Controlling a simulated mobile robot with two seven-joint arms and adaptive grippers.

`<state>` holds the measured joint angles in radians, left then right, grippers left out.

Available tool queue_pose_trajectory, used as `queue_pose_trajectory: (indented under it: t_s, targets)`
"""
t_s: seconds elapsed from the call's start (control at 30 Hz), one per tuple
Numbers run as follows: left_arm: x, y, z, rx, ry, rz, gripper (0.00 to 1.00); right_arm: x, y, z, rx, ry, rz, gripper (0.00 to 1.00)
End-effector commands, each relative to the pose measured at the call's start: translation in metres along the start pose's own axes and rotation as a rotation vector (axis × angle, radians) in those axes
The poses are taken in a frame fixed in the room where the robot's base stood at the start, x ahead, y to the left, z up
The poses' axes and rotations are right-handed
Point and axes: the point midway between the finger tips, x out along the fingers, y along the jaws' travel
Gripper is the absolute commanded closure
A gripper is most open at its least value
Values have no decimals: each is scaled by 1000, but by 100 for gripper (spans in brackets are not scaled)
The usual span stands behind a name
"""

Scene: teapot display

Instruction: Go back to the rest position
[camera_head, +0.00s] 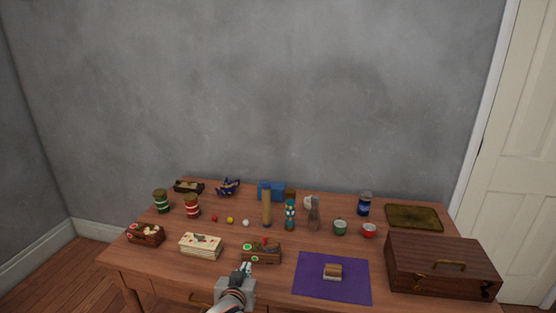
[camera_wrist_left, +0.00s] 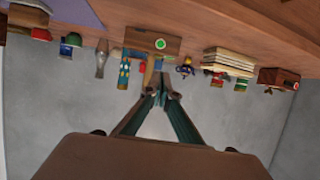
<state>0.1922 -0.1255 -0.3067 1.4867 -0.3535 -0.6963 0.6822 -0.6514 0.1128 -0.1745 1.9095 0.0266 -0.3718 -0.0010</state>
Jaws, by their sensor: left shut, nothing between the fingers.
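My left gripper (camera_head: 246,268) comes in from the bottom of the head view, at the table's front edge. Its fingers are shut and hold nothing. In the left wrist view, which shows the scene upside down, the two fingers (camera_wrist_left: 162,97) meet at their tips. A wooden box with a green button (camera_head: 262,253) is just beyond the gripper in the head view. It also shows in the left wrist view (camera_wrist_left: 140,42). My right gripper is not in view.
The wooden table (camera_head: 220,265) holds many items. A purple mat (camera_head: 310,287) bears a small brown and white block (camera_head: 332,271). A dark wooden case (camera_head: 440,270) stands at right. A layered cream block (camera_head: 201,246), jars and balls stand at left. A grey wall is behind.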

Motion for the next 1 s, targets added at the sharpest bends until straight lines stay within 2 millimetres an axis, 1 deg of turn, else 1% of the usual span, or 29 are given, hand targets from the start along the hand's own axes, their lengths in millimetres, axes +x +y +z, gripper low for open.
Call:
queue_pose_trajectory:
  t_s: [0.03,0.07,0.1,0.17,0.2,0.27,0.3,0.37,0.4,0.47,0.5,0.6,0.7,0.73,0.83,1.0]
  targets:
    - [-10,-8,31,11,-29,4,100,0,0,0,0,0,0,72]
    - [-17,-12,47,17,-43,11,100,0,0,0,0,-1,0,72]
    - [-28,-19,71,30,-62,19,100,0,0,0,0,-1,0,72]
    - [-48,-28,105,48,-90,33,100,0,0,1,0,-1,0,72]
    - [-62,-34,126,62,-106,43,100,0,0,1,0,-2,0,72]
    - [-84,-42,156,81,-128,57,100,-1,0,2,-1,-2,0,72]
    - [-100,-48,175,94,-143,67,100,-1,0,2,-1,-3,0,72]
    - [-125,-56,200,116,-164,82,100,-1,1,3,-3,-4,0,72]
    - [-142,-61,216,129,-177,91,100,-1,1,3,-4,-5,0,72]
    - [-168,-69,236,150,-193,105,100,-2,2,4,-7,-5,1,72]
    - [-184,-73,248,163,-202,114,100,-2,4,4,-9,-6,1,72]
    - [-219,-82,268,192,-220,132,100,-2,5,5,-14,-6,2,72]
    - [-243,-87,280,214,-230,146,100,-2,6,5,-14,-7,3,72]
    - [-248,-88,283,218,-233,149,100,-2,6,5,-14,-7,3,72]
    - [-258,-90,286,227,-237,155,100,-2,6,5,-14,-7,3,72]
    - [-260,-90,287,229,-236,156,100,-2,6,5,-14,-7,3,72]
